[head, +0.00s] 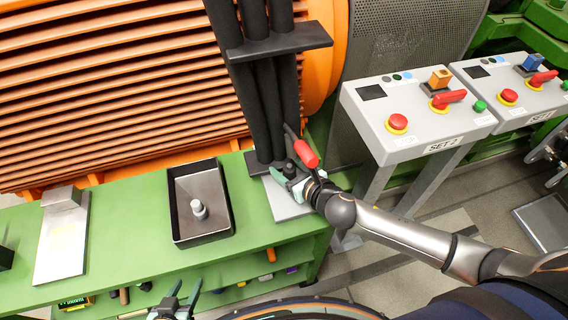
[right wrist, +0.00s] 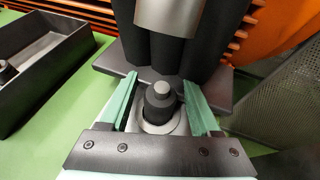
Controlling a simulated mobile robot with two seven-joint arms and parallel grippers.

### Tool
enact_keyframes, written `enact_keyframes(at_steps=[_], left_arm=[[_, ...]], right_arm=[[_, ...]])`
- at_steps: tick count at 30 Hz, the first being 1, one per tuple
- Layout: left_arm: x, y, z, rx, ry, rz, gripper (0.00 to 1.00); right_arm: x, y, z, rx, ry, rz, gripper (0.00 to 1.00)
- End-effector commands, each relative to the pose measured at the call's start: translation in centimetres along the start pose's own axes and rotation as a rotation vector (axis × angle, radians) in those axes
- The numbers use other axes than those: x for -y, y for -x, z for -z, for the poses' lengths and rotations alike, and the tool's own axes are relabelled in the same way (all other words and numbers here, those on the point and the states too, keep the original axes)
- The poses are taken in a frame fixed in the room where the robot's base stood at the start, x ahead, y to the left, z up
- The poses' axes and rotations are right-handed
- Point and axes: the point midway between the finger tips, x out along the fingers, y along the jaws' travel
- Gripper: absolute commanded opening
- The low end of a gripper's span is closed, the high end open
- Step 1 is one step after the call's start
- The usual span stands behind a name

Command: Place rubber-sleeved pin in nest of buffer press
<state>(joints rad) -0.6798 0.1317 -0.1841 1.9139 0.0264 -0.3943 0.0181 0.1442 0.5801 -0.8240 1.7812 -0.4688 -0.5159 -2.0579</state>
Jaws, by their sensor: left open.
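A pin with a black sleeve and grey top (right wrist: 160,98) stands upright in the round, pale nest (right wrist: 172,127) of the press. My right gripper (right wrist: 161,104) is open, its green fingers on either side of the pin with gaps between. In the head view the right gripper (head: 287,182) is at the press base, below its black columns (head: 267,100). The grey press ram (right wrist: 170,14) hangs above the pin. Another, grey pin (head: 198,209) stands in the black tray (head: 178,233). My left gripper (head: 178,298) is open and empty at the bottom edge.
A red-handled lever (head: 305,153) is just above my right gripper. A metal plate (head: 61,240) lies left of the tray on the green bench (head: 120,215). Control boxes (head: 415,115) with red knobs stand to the right. Tools lie on the lower shelf.

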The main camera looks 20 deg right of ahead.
Motion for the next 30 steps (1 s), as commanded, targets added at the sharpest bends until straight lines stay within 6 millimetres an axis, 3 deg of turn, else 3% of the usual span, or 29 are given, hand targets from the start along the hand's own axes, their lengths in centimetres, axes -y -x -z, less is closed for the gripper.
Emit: enact_keyframes(at_steps=[11, 17, 24, 30], left_arm=[[0.0, 0.2, 0.2, -0.001, 0.0, 0.0, 0.5], [-0.1, 0.4, 0.5, -0.001, 0.0, 0.0, 0.5], [-0.1, 0.6, 0.7, -0.001, 0.0, 0.0, 0.5], [-0.1, 0.6, 0.7, -0.001, 0.001, 0.0, 0.5]], right_arm=[[0.0, 0.5, -0.3, -0.002, -0.001, 0.0, 0.67], [0.0, 3.8, -0.3, -0.003, 0.001, -0.002, 0.67], [0.0, 8.8, -0.2, -0.003, 0.001, -0.001, 0.67], [0.0, 11.3, -0.2, 0.0, 0.0, 0.0, 0.67]])
